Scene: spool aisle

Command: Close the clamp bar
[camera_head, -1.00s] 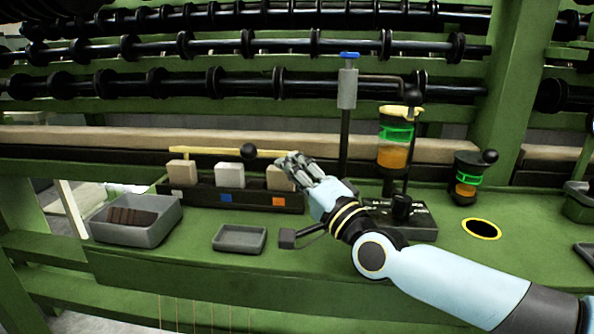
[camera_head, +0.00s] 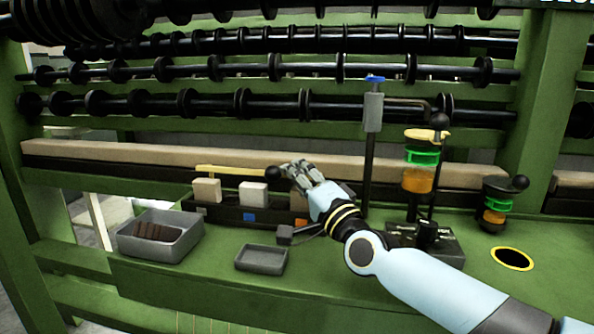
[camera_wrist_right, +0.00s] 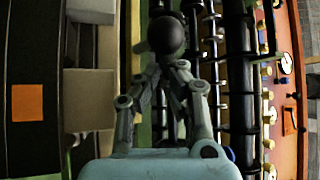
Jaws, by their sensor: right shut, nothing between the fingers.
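The clamp bar (camera_head: 228,170) is a thin yellow bar lying lengthwise behind the row of blocks on the dark rack. Its black ball knob (camera_head: 273,174) sits near the right part of the bar that shows. My right gripper (camera_head: 290,170) is shut and empty, its fingertips right beside the knob on its right; I cannot tell whether they touch. It hides the bar's right end and part of the right block. In the right wrist view the knob (camera_wrist_right: 166,35) is just beyond the shut fingertips (camera_wrist_right: 172,66). My left gripper is out of view.
The rack holds a tan block (camera_head: 206,190), a white block (camera_head: 253,194) and a partly hidden one. A grey bin (camera_head: 190,240) and a small tray (camera_head: 260,259) stand in front. A grey post (camera_head: 373,112) and an orange-filled jar (camera_head: 418,179) stand right of my gripper.

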